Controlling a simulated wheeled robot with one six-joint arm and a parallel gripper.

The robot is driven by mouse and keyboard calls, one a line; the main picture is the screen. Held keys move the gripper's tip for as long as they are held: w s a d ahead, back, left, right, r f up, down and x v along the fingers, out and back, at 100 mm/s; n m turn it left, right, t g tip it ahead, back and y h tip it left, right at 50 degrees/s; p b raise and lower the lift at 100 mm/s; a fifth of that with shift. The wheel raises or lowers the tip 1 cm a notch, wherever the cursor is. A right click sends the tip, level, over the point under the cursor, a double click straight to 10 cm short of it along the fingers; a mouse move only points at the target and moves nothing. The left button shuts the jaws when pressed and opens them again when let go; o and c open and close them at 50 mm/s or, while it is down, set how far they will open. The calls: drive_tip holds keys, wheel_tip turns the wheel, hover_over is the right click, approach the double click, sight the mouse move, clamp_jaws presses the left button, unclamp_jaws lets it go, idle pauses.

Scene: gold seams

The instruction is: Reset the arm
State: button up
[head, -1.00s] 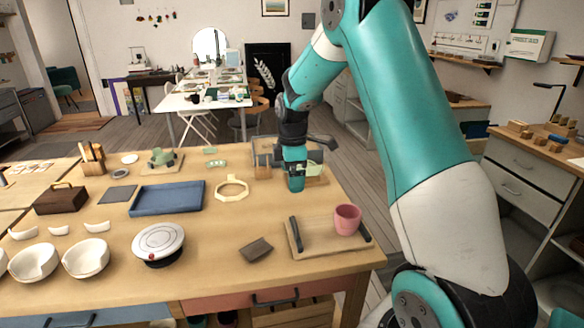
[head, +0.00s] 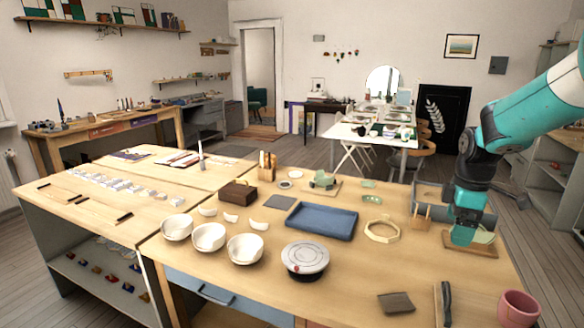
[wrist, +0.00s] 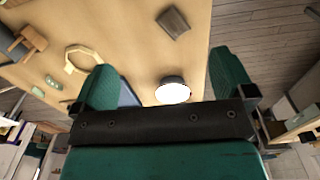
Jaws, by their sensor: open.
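My teal gripper (head: 463,238) hangs at the right of the head view, fingers down, above or in front of a wooden board (head: 470,249) with a pale green piece (head: 484,236). How high it is above the table I cannot tell. In the wrist view my gripper (wrist: 160,62) is open, with its two green fingers wide apart and nothing between them. Beyond the fingers show the wooden table (wrist: 140,40), a white round turntable (wrist: 172,91) and a dark square pad (wrist: 173,22).
On the table stand a blue tray (head: 308,221), a pale octagonal ring (head: 382,231), several white bowls (head: 208,237), a wooden box (head: 238,193) and a pink cup (head: 518,308) at the front right. The grey holder (head: 428,194) is close to my gripper.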

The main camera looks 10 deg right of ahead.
drive_tip(key=s+a+r+m+y, duration=0.1)
drive_tip(key=s+a+r, duration=0.3)
drive_tip(key=a, duration=0.7)
drive_tip(key=s+a+r+m+y, duration=0.1)
drive_tip(key=s+a+m, duration=0.1)
drive_tip(key=s+a, duration=0.6)
drive_tip(key=s+a+r+m+y, duration=0.1)
drive_tip(key=s+a+r+y, duration=0.1)
drive_tip(key=s+a, duration=0.6)
drive_tip(key=s, duration=0.7)
drive_tip(key=shift+a+r+m, duration=0.3)
drive_tip(key=shift+a+m, duration=0.1)
drive_tip(key=shift+d, duration=0.1)
